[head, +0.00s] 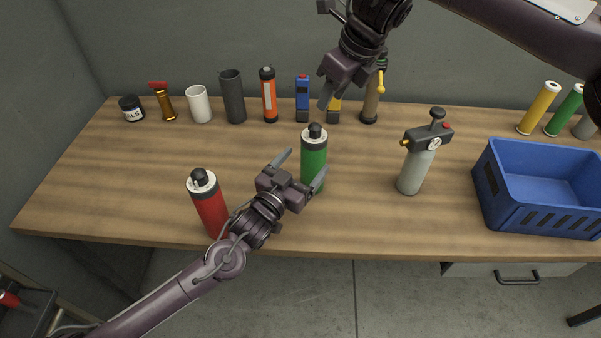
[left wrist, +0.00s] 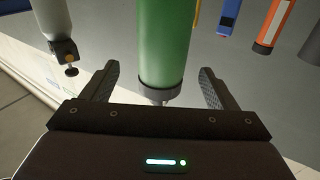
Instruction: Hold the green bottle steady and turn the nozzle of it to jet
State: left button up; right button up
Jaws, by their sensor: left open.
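The green bottle (head: 314,158) stands upright near the middle of the table, with a white collar and a black nozzle (head: 315,131) on top. The nozzle's setting is too small to read. My left gripper (head: 301,169) is open, with one finger on each side of the bottle's body and no clear contact. In the left wrist view the green bottle (left wrist: 164,42) appears upside down between the spread fingers, its dark nozzle (left wrist: 160,94) low in the picture. My right gripper (head: 330,94) hangs above and behind the bottle, apart from it; its finger opening is unclear.
A red bottle (head: 208,204) stands close to my left forearm. A grey sprayer (head: 415,168) and a blue crate (head: 545,190) stand to the right. A back row includes a dark cup (head: 233,97), an orange flashlight (head: 269,96) and a blue device (head: 302,98). The table between bottle and sprayer is clear.

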pick_arm(q)
notch_tip(320, 180, down, 3)
jog(key=shift+w+a+r, duration=0.1)
jog(key=shift+a+r, duration=0.05)
jog(key=x, duration=0.7)
jog(key=shift+w+f, duration=0.2)
jog(key=shift+w, duration=0.05)
